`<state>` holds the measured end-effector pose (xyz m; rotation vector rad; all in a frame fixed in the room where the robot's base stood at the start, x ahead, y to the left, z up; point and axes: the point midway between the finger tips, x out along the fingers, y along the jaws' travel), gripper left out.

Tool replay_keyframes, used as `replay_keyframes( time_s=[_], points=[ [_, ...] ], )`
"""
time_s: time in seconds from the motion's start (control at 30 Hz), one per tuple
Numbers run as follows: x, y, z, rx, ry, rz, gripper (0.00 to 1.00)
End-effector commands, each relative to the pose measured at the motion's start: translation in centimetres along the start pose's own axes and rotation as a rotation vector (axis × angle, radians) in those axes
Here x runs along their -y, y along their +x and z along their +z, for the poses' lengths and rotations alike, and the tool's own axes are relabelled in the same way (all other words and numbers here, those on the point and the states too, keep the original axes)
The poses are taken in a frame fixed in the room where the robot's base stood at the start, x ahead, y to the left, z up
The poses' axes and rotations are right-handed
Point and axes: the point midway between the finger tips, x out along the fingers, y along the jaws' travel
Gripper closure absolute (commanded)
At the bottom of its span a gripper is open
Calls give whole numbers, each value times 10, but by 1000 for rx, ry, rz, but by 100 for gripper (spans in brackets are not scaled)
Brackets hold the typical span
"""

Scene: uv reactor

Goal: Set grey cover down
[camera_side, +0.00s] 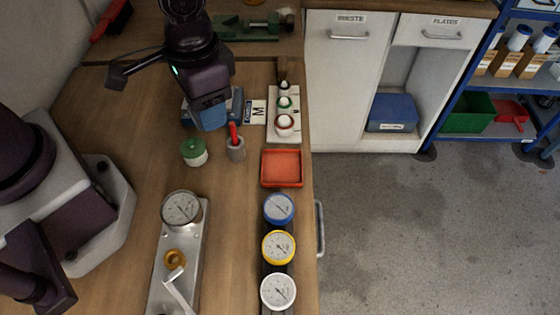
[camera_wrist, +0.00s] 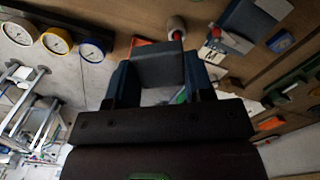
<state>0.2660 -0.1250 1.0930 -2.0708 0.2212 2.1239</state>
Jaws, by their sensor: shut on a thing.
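In the wrist view my gripper (camera_wrist: 158,88) is shut on the grey cover (camera_wrist: 162,68), a dark grey block-like piece between its two dark blue fingers. In the side view my gripper (camera_side: 210,118) points down over the back of the bench. There the cover cannot be told apart from the blue fingers. A blue-grey device (camera_side: 237,105) stands right behind the fingers. Whether the cover touches anything below it is unclear.
A red tray (camera_side: 282,184) lies near the bench's right edge, with blue (camera_side: 279,208), yellow (camera_side: 278,246) and white (camera_side: 278,291) gauges in front. A green-lidded jar (camera_side: 194,152) and a cup with a red marker (camera_side: 235,150) stand near the gripper. A white rack (camera_side: 284,133) holds vials.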

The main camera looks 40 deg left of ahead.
Motion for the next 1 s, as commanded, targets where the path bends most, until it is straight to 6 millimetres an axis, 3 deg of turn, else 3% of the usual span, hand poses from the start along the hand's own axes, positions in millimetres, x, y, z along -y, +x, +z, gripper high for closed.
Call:
replay_keyframes(
  time_s=[0.13, 0.33, 0.47, 0.73, 1.0],
  points=[
    [-15, 14, 31, -3, -87, 0, 81],
    [-14, 20, 29, -24, -214, 12, 81],
    [-20, 30, 8, -23, -225, 12, 81],
    [-39, 58, -57, -24, -224, 13, 81],
    [-49, 101, -92, -23, -223, 12, 81]
  ],
)
